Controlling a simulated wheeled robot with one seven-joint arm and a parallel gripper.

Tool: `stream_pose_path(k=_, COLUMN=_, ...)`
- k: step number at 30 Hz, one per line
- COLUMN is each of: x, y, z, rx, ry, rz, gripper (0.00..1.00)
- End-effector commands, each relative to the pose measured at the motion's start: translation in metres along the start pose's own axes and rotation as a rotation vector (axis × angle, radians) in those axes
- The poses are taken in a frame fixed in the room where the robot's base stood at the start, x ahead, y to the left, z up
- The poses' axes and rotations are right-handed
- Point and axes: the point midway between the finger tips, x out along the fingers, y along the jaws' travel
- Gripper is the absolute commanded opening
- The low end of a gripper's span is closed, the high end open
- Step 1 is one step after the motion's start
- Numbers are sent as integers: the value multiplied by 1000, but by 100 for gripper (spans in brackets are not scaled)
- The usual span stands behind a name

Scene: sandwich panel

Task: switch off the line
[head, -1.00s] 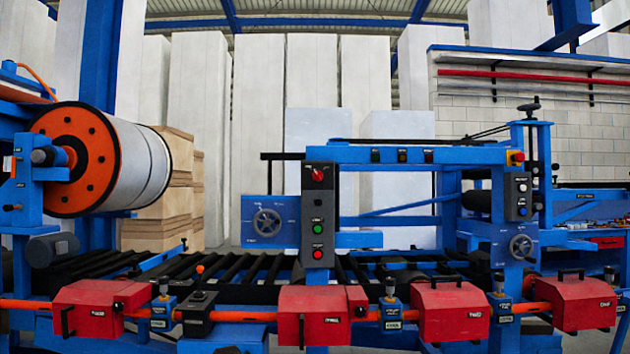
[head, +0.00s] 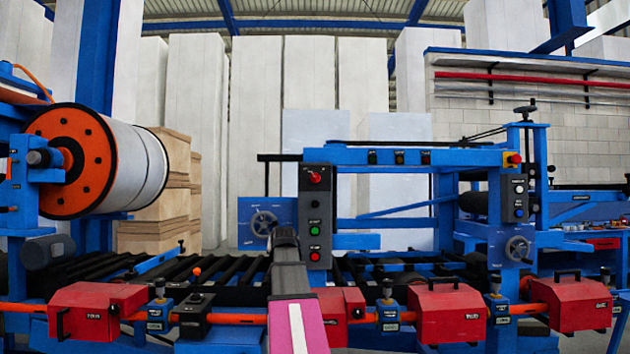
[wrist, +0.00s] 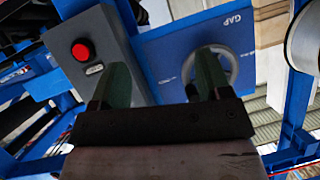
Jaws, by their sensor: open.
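The grey control box (head: 318,200) stands upright on the line's frame in the head view. It carries a red switch (head: 315,177) at the top, a green button (head: 314,231) and a red button (head: 314,257) below. My gripper (head: 285,234) is just left of these lower buttons, in front of the box's left edge. In the wrist view my gripper (wrist: 160,82) has its two fingers apart with nothing between them. A red button (wrist: 82,51) shows on the grey box there, up and left of the left finger, which hides part of the box.
A blue plate marked GAP (wrist: 178,38) with a grey handwheel (head: 264,222) is beside the box. Red covers (head: 448,312) and an orange rail (head: 240,319) run along the front. A large roll (head: 100,163) is at left.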

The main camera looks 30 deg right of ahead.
Motion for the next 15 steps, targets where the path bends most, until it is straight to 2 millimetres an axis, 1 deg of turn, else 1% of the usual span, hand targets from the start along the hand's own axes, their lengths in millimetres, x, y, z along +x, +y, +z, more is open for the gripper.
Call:
stream_pose_path(k=1, x=-9, y=9, z=-30, rx=13, ry=46, rz=7, gripper=71)
stream_pose_path(k=2, x=-15, y=13, z=-45, rx=19, ry=72, rz=10, gripper=71)
stream_pose_path(k=3, x=-24, y=20, z=-64, rx=29, ry=107, rz=15, gripper=71)
stream_pose_path(k=5, x=-38, y=29, z=-94, rx=43, ry=159, rz=21, gripper=71)
stream_pose_path(k=6, x=-48, y=35, z=-113, rx=51, ry=193, rz=25, gripper=71)
stream_pose_path(k=8, x=-64, y=44, z=-141, rx=62, ry=245, rz=32, gripper=71)
stream_pose_path(k=9, x=-75, y=50, z=-159, rx=69, ry=279, rz=35, gripper=71)
stream_pose_path(k=12, x=-101, y=62, z=-197, rx=84, ry=352, rz=43, gripper=71)
stream_pose_path(k=15, x=-122, y=72, z=-225, rx=93, ry=407, rz=49, gripper=71)
